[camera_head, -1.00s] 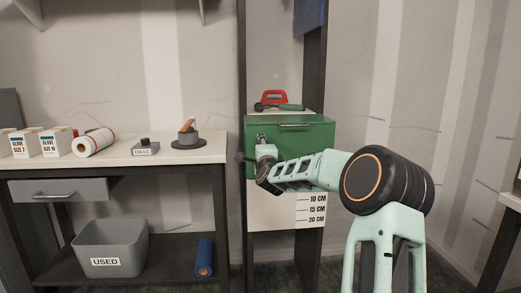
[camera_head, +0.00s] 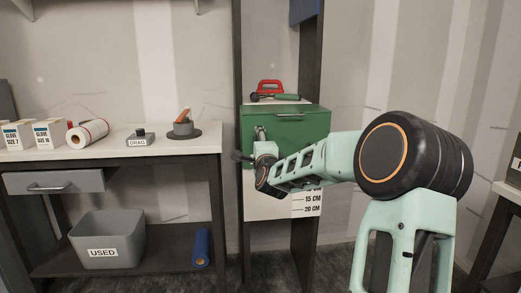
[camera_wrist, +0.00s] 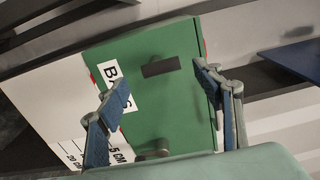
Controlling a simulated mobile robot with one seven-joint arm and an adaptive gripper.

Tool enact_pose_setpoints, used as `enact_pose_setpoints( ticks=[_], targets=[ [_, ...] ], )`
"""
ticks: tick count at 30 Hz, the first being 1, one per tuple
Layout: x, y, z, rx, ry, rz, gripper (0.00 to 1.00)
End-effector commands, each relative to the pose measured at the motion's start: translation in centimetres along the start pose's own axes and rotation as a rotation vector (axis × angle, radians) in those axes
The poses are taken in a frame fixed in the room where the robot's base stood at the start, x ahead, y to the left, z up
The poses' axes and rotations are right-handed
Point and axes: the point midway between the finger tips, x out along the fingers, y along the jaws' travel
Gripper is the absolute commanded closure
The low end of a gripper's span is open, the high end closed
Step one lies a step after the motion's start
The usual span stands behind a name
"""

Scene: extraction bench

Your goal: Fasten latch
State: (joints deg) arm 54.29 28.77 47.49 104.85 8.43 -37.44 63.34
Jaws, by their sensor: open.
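A green box (camera_head: 310,128) with a bar handle (camera_head: 290,116) on its front sits on the narrow shelf unit. In the wrist view a green panel (camera_wrist: 185,115) bears a dark bar (camera_wrist: 161,66), perhaps the latch, a round knob (camera_wrist: 150,148) and a partly hidden white label (camera_wrist: 116,88). My gripper (camera_wrist: 161,77) is open and empty, with one finger on either side of the dark bar. Whether they touch the panel is unclear. In the head view my gripper (camera_head: 243,157) is at the box's left front, partly hidden by my wrist.
A red-handled item (camera_head: 270,87) and a green-handled tool (camera_head: 287,97) lie above the box. A white height scale (camera_head: 308,203) hangs below it. The left bench (camera_head: 110,153) carries glove boxes, a paper roll and a DRAG block. A grey USED bin (camera_head: 105,240) stands underneath.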

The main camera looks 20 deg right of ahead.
Motion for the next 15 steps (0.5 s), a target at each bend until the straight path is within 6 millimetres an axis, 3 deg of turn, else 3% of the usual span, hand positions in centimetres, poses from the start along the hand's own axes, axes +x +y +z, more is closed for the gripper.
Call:
enact_pose_setpoints(
  ticks=[6, 15],
  targets=[
    [-3.3, -0.1, 0.0, -0.003, 0.0, -0.001, 0.39],
    [-4.7, 0.0, 0.0, 0.0, 0.0, 0.0, 0.39]
  ],
)
